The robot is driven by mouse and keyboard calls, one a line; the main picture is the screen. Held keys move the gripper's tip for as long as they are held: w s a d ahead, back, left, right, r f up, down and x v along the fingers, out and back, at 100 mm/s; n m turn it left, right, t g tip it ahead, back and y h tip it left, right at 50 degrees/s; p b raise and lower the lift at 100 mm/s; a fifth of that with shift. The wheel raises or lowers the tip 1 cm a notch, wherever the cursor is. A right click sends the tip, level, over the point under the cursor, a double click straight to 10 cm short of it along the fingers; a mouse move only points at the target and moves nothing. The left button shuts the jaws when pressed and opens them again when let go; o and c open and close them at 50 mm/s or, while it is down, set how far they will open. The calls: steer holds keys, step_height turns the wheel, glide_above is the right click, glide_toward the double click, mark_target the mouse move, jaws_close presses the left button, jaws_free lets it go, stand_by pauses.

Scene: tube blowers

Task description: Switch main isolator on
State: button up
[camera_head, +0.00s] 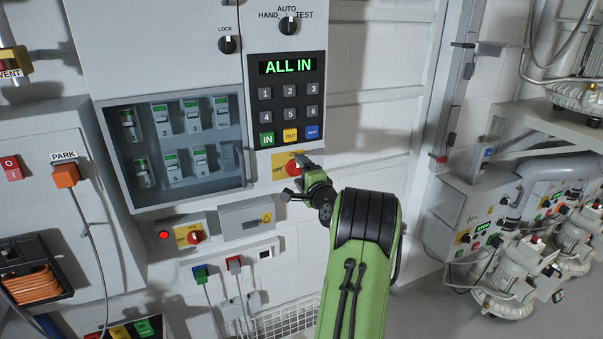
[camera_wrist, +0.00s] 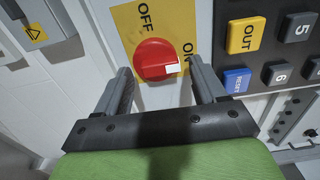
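A red rotary knob (camera_wrist: 155,60) sits on a yellow plate (camera_wrist: 128,18) marked OFF and ON. Its white mark points right in the wrist view, toward the ON label. In the head view this plate (camera_head: 279,172) is below the keypad, and its knob (camera_head: 292,167) is partly covered by my gripper (camera_head: 300,183). In the wrist view my gripper (camera_wrist: 160,70) is open, with one finger on each side of the knob. Small gaps seem to show between fingers and knob; contact cannot be told for sure. No label reading main isolator is legible.
A keypad (camera_head: 289,105) reading ALL IN is just above. A second red knob on a yellow plate (camera_head: 187,236) is lower left, beside a red lamp (camera_head: 164,235). A grey box (camera_head: 246,219) lies below. A glazed cabinet (camera_head: 172,150) is left; pumps (camera_head: 515,282) stand right.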

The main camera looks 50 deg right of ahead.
steer(key=b+v, duration=0.3)
steer(key=v, duration=1.2)
steer(key=shift+s+a+b, duration=0.2)
steer(key=shift+s+b, duration=0.1)
steer(key=w+a+n+g+y+p, duration=0.1)
steer(key=w+a+n+y, duration=0.25)
steer(key=a, duration=0.45)
steer(key=w+a+n+g+y, duration=0.1)
steer(key=w+a+n+y, duration=0.2)
steer(key=a+n, duration=0.35)
steer(key=w+a+n+g+y+p, duration=0.1)
steer(key=w+a+n+y, duration=0.25)
steer(key=a, duration=0.65)
steer(key=s+a+n+g+p, duration=0.2)
steer(key=s+a+n+g, duration=0.3)
steer(key=s+a+n, duration=0.65)
steer(key=s+a+f+g, duration=0.1)
steer(key=s+a, duration=0.2)
steer(key=s, duration=0.4)
steer(key=shift+f+m+g+h, duration=0.2)
steer(key=shift+m+g+h, duration=0.1)
steer(key=shift+g+h, duration=0.1)
